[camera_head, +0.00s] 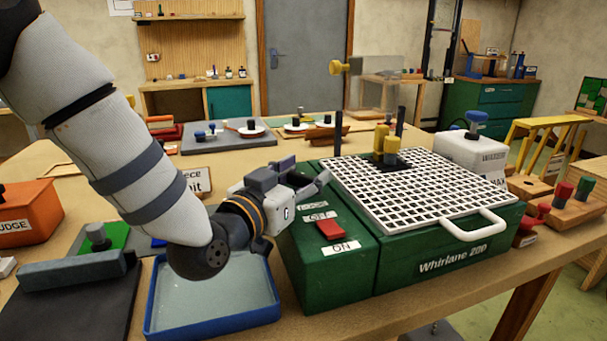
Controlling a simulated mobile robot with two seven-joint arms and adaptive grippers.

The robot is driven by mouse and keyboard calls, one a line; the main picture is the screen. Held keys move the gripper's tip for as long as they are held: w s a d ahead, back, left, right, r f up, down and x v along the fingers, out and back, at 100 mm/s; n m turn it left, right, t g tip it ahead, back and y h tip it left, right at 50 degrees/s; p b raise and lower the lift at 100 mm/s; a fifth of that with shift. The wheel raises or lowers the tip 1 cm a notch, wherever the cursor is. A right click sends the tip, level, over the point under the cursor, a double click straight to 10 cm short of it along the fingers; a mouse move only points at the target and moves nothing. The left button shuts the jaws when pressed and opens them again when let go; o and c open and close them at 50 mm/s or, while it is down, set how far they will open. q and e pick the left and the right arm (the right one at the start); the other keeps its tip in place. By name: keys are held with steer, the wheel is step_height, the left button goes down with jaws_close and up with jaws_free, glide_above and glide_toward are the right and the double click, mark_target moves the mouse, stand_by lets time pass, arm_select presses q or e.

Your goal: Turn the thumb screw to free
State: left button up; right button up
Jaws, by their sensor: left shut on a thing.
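My left gripper (307,186) reaches in from the left, low over the left top of the green grinder (330,272). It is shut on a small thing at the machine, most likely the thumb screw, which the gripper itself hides. I cannot read how the screw is turned. A small label (313,205) beside the gripper is too small to read surely. Below it are an OFF label, a red switch (330,229) and an ON label. My right gripper is not in view.
A white grid (440,195) with a front handle covers the grinder top, with yellow parts (391,150) and black posts above it. A clear shield (382,85) with a yellow knob (337,67) stands behind. A blue tray (212,321) lies below my left arm.

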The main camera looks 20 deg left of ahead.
arm_select(q)
steer(key=shift+c, duration=1)
steer(key=shift+h, duration=0.3)
steer(key=m+g+h, duration=0.2)
steer(key=m+h, duration=0.1)
steer(key=h, duration=0.1)
steer(key=shift+a, duration=0.1)
steer(key=m+g+h, duration=0.2)
steer(key=m+h, duration=0.1)
steer(key=shift+w+f+g, duration=0.1)
steer(key=shift+f+g, duration=0.05)
steer(key=shift+g, duration=0.25)
steer(key=shift+m+g+h+b, duration=0.3)
steer(key=shift+m+g+h, duration=0.5)
steer(key=shift+g+h, duration=0.2)
steer(key=shift+g, duration=0.3)
steer(key=o, duration=1.2)
steer(key=shift+d, duration=0.2)
